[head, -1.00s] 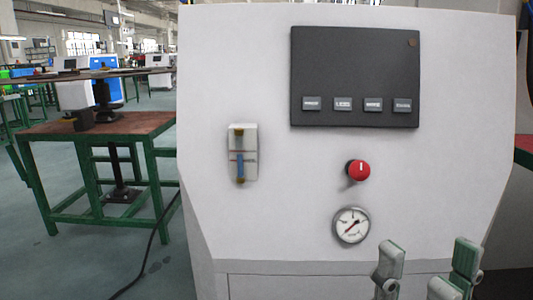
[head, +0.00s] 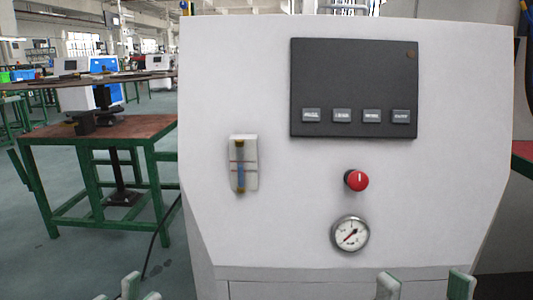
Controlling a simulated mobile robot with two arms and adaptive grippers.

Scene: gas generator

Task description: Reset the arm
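My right gripper (head: 425,287) shows at the bottom edge right of centre, with its two grey-green fingertips spread apart and nothing between them. It is in front of the lower part of the white generator cabinet (head: 280,110). My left gripper (head: 118,294) shows only by its fingertips at the bottom edge, left of the cabinet. Those tips look apart, with nothing seen between them. The arms behind both grippers are out of view. Neither gripper appears to touch the cabinet.
The cabinet front carries a black panel (head: 353,80) with several buttons, a red knob (head: 357,181), a pressure gauge (head: 350,234) and a flow meter (head: 243,164). A green-framed table (head: 110,130) stands at left. Floor shows between table and cabinet.

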